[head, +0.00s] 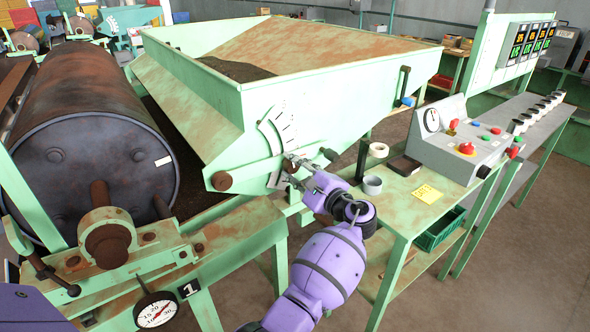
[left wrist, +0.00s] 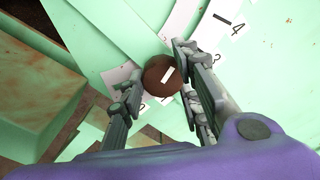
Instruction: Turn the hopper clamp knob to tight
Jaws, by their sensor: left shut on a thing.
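The hopper clamp knob (left wrist: 160,76) is a round brown knob with a white pointer line, set on the pale green hopper face in the left wrist view. Printed scale labels (left wrist: 228,19) with a 4 and other marks surround it. My left gripper (head: 291,164) is shut on the knob, one finger on each side of it. In the head view the gripper mostly hides the knob, at the lower front of the green hopper (head: 205,97). A curved white scale plate (head: 279,128) shows just above. My right gripper is not in view.
A rusty drum (head: 85,105) lies left of the hopper, with a round dial gauge (head: 155,310) below it. To the right, a green bench (head: 400,208) holds tape rolls, a yellow note (head: 427,194) and a control box (head: 465,140). Floor is open at lower right.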

